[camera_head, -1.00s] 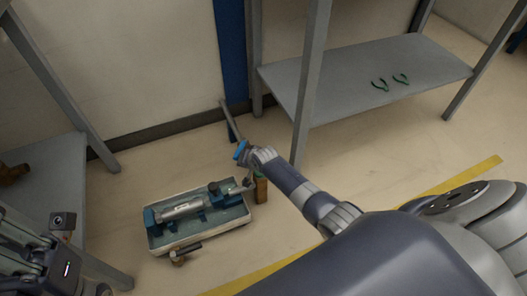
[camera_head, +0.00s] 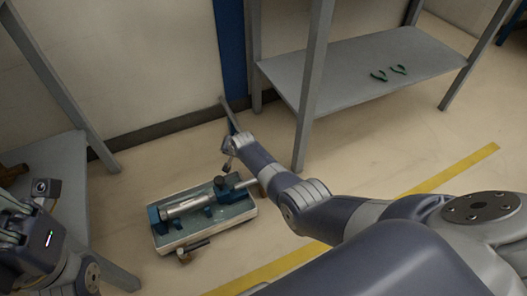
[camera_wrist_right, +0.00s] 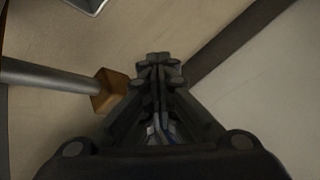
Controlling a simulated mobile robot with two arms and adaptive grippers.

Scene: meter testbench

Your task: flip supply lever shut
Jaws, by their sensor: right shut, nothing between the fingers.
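The test bench is a pale-rimmed tray (camera_head: 168,250) on the floor, with a grey cylindrical meter (camera_head: 186,207) between dark blue clamps. A grey pipe runs from its right end to a brown block, which shows in the right wrist view (camera_wrist_right: 110,92). I cannot clearly pick out the supply lever; it may be hidden by my right arm. My right gripper (camera_head: 227,163) is above and behind the tray's right end. In the wrist view its fingers (camera_wrist_right: 158,60) are shut and empty, beside the brown block. My left gripper (camera_head: 10,232) is at the left edge, its jaws unclear.
A small brass and dark fitting (camera_head: 185,257) lies at the tray's front edge. A grey shelf (camera_head: 340,75) with two green-handled tools stands at the back right, its post close to my right arm. Another grey shelf (camera_head: 60,165) is at the left. Floor right of the tray is clear.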

